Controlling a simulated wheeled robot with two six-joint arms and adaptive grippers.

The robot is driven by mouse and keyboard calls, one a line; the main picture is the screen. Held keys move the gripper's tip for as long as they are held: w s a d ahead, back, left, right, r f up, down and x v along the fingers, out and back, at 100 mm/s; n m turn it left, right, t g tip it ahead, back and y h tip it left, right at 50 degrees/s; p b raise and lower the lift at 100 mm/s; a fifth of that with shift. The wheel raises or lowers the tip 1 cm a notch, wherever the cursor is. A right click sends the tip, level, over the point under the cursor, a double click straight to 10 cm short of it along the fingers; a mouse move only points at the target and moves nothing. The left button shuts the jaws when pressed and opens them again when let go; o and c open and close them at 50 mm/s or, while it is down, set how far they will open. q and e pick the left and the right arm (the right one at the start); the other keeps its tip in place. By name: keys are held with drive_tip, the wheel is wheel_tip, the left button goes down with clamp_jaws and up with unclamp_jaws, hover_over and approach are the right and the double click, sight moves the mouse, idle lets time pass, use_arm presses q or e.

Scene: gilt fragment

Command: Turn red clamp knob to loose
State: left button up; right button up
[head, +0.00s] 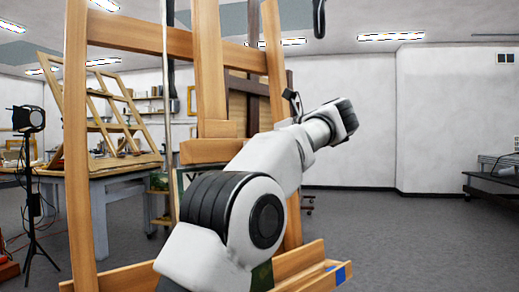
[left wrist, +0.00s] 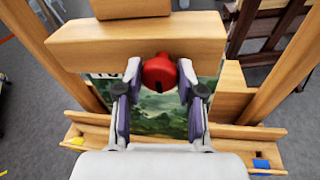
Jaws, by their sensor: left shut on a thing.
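The red clamp knob (left wrist: 160,72) sits at the lower edge of a wooden crossbar (left wrist: 90,50) of the easel, in the upper middle of the left wrist view. My left gripper (left wrist: 159,75) has one fingertip on each side of the knob and is shut on it. A dark slot or mark shows on the knob's lower side. In the head view my left arm crosses the easel (head: 78,150), and the knob and fingertips are hidden. My right gripper is in neither view.
A landscape painting (left wrist: 160,118) stands below the crossbar, behind the fingers. The easel's ledge (left wrist: 235,133) holds a blue piece (left wrist: 262,164) and a yellow piece (left wrist: 77,142). A lamp stand (head: 30,190) and worktable (head: 100,180) are at left.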

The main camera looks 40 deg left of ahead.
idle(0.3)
use_arm(q)
drive_tip(key=o, duration=1.1)
drive_tip(key=shift+o, duration=0.2)
drive_tip(key=v, duration=0.7)
drive_tip(key=shift+d, duration=0.2)
